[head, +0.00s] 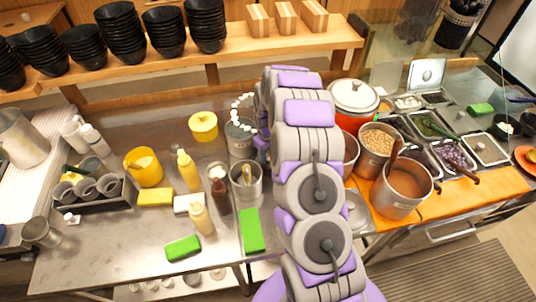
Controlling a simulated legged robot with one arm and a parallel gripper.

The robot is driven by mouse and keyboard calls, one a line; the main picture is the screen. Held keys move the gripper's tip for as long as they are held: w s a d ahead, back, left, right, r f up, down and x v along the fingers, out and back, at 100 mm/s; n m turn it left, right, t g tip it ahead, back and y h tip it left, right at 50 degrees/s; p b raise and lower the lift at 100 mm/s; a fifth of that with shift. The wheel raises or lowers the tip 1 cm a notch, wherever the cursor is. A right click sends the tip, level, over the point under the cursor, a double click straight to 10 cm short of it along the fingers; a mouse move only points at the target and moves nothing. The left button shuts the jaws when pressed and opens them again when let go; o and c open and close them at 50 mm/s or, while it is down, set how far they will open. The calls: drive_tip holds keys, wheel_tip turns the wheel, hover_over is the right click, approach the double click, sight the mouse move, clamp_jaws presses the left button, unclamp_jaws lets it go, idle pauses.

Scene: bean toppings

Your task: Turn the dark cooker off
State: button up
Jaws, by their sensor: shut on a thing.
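I cannot clearly pick out a dark cooker. A grey round vessel (240,142) stands left of my arm at the back of the counter, partly covered by the arm; I cannot tell if it is the cooker. An orange-red cooker (350,122) with a pale lid (355,96) stands right of my arm, with a small green spot near its right side. My purple and grey arm rises through the middle of the view and hides the counter behind it. My gripper's fingertips are hidden behind the arm, and so is whatever they touch.
A pot of beans (377,139) and a pot of brown sauce (408,185) stand at the right, near topping trays (451,158). Stacks of black bowls (121,33) line the shelf (235,47).

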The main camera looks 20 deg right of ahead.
sight(268, 156)
drive_tip(key=shift+w+r, duration=0.1)
drive_tip(key=shift+w, duration=0.15)
drive_tip(key=o, duration=0.9)
drive_tip(key=shift+o, duration=0.8)
drive_tip(key=shift+s, duration=0.15)
wheel_tip(268, 156, up, 17)
drive_tip(key=p, duration=0.1)
